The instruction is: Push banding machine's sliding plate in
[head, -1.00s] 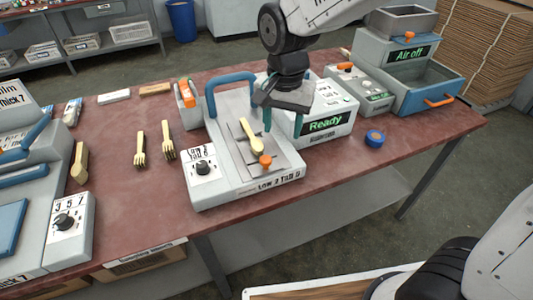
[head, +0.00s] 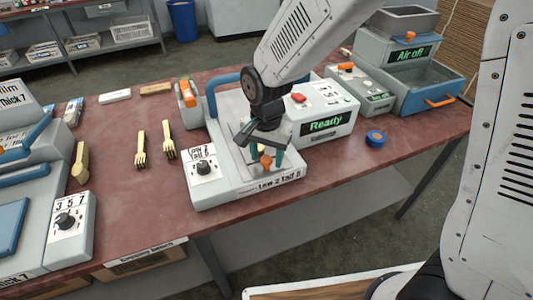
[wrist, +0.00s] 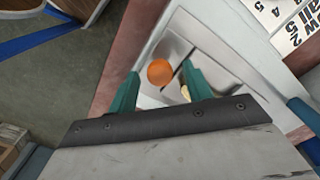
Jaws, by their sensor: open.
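The banding machine (head: 225,185) is the white press with a blue handle and a dial, in the middle of the table. Its metal sliding plate (wrist: 180,42) has an orange knob (head: 265,161), which also shows in the wrist view (wrist: 160,72). My gripper (head: 263,155) is open above the plate, its teal fingers on either side of the knob. I cannot tell whether they touch it. A wooden spoon (head: 262,176) lies on the plate, mostly hidden by my gripper; a bit of it shows beside the right finger in the wrist view.
A white box reading "Ready" (head: 325,112) stands close behind the machine to the right. Two wooden forks (head: 168,140) lie left of the machine. A blue tape roll (head: 375,137) lies at the right. The table's front edge is just before the machine.

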